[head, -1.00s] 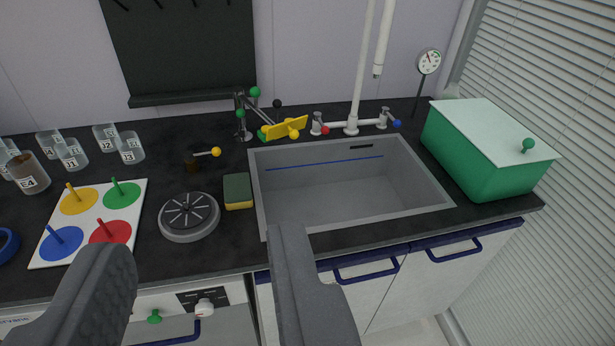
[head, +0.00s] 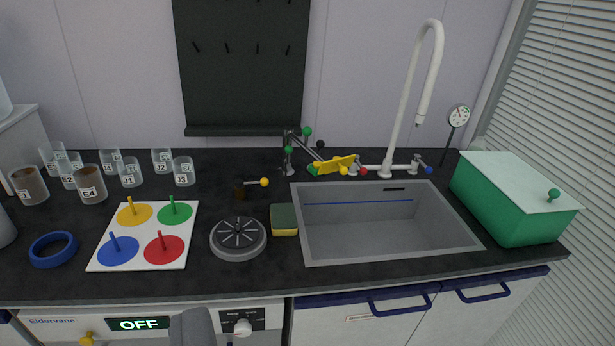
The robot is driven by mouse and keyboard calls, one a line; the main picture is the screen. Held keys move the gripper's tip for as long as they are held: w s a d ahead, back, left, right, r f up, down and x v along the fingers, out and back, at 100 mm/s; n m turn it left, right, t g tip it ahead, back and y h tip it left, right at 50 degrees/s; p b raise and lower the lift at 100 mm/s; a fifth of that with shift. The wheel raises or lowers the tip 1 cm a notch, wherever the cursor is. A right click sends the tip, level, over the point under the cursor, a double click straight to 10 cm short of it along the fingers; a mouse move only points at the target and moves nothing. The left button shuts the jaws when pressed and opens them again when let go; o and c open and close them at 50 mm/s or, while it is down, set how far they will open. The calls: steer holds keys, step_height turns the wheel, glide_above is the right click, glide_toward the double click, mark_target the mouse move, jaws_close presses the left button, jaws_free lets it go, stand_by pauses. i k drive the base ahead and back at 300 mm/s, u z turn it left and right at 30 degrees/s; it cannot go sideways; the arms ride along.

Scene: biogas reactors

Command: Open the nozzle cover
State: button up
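I cannot tell for sure which part is the nozzle cover. A small jointed metal fixture (head: 288,152) with green and black balls stands at the back of the counter, left of the sink. A yellow flap-like piece (head: 333,165) with a yellow ball lies beside it, near the tap's red knob. My gripper (head: 190,328) shows only as one grey fingertip at the bottom edge, in front of the cabinet front and far from the fixture. Its other finger is not clearly visible, and I see nothing held.
The grey sink (head: 390,238) has a tall white tap (head: 403,115) behind it. A green box (head: 508,208) stands at the right. A sponge (head: 284,220), a grey round disc (head: 238,239), a peg board (head: 145,235) and several labelled beakers occupy the left counter.

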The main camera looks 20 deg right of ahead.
mark_target(341, 164)
steer(key=u, duration=0.05)
steer(key=i, duration=1)
